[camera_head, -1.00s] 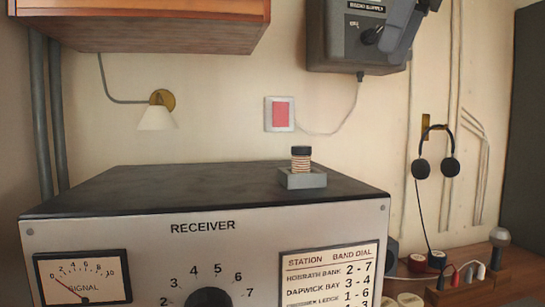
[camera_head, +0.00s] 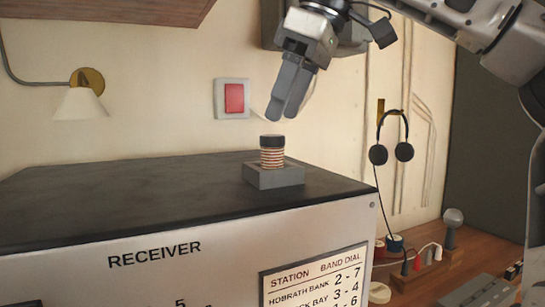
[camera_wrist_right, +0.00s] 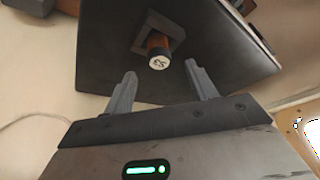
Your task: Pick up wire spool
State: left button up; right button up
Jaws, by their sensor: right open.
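The wire spool (camera_head: 272,152) is a small upright cylinder with a black top and copper-and-pale bands. It stands in a grey square holder (camera_head: 273,178) on the dark top of the receiver (camera_head: 130,195). My right gripper (camera_head: 284,112) is above the spool, its fingers pointing down and apart from it. In the right wrist view, the open fingers (camera_wrist_right: 160,92) are empty, and the spool (camera_wrist_right: 158,55) shows its pale, marked end beyond and between them. The spool's lower part sits inside the holder's frame. My left gripper is not in view.
A red wall switch (camera_head: 234,98) is behind the receiver, and a wall lamp (camera_head: 80,100) hangs at left. Headphones (camera_head: 391,150) hang at right above a wooden desk (camera_head: 420,275) with small items. The receiver top left of the holder is clear.

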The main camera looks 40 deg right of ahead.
aim_at(276, 136)
jog(key=shift+x, duration=2.75)
jog(key=shift+s+d, duration=0.1)
jog(key=shift+s, duration=0.05)
jog(key=c, duration=1.1)
